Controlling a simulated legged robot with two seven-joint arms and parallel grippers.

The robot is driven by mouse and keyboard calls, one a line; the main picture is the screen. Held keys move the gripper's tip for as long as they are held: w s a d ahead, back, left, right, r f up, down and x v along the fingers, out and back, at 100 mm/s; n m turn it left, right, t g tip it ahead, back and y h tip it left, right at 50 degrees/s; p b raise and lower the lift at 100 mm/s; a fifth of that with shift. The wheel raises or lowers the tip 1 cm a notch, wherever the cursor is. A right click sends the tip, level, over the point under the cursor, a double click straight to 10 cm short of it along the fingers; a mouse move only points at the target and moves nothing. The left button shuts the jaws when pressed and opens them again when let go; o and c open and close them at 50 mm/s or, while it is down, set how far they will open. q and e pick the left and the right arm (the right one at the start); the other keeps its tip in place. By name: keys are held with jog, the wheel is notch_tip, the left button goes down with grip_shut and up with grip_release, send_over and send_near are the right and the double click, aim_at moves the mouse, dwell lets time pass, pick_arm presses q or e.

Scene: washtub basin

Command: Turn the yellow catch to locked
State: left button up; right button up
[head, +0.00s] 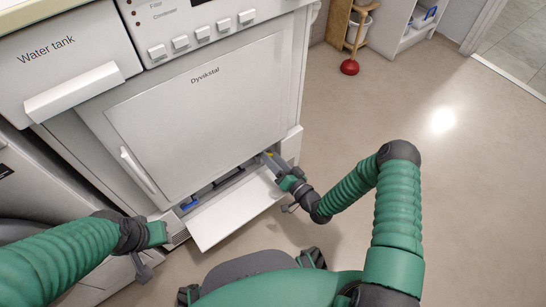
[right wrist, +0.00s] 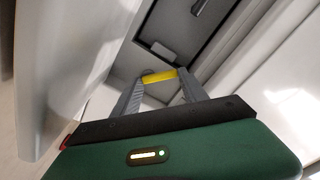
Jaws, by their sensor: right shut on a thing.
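The yellow catch (right wrist: 158,77) lies between the two fingertips of my right gripper (right wrist: 160,82) in the right wrist view, and the fingers are shut on it. In the head view, the right gripper (head: 270,160) reaches into the low opening of the white Dyvikstal machine (head: 205,115), at its right end; only a little yellow shows there. A blue catch (head: 190,204) shows at the left end of the opening. My left gripper (head: 172,232) is near the lower left of the opening; its fingertips are hard to make out.
A white flap (head: 235,208) hangs open below the opening, between my two grippers. A dark panel (right wrist: 195,35) shows behind the catch in the right wrist view. A plunger (head: 349,67) stands on the floor, far off. The floor to the right is clear.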

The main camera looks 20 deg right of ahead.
jog(key=n+p, duration=0.1)
jog(key=n, duration=0.1)
jog(key=n+p, duration=0.2)
jog(key=shift+s+a+f, duration=0.15)
jog(key=shift+a+f, duration=0.05)
jog(key=n+p, duration=0.1)
jog(key=n, duration=0.1)
jog(key=n+p, duration=0.1)
jog(key=shift+a+f+n, duration=0.1)
jog(key=shift+f+n, duration=0.25)
jog(key=shift+n, duration=0.05)
jog(key=shift+f+n+p, duration=0.2)
jog(key=shift+n+p, duration=0.3)
jog(key=shift+n, duration=0.1)
jog(key=shift+s, duration=0.1)
jog(key=o, duration=1.1)
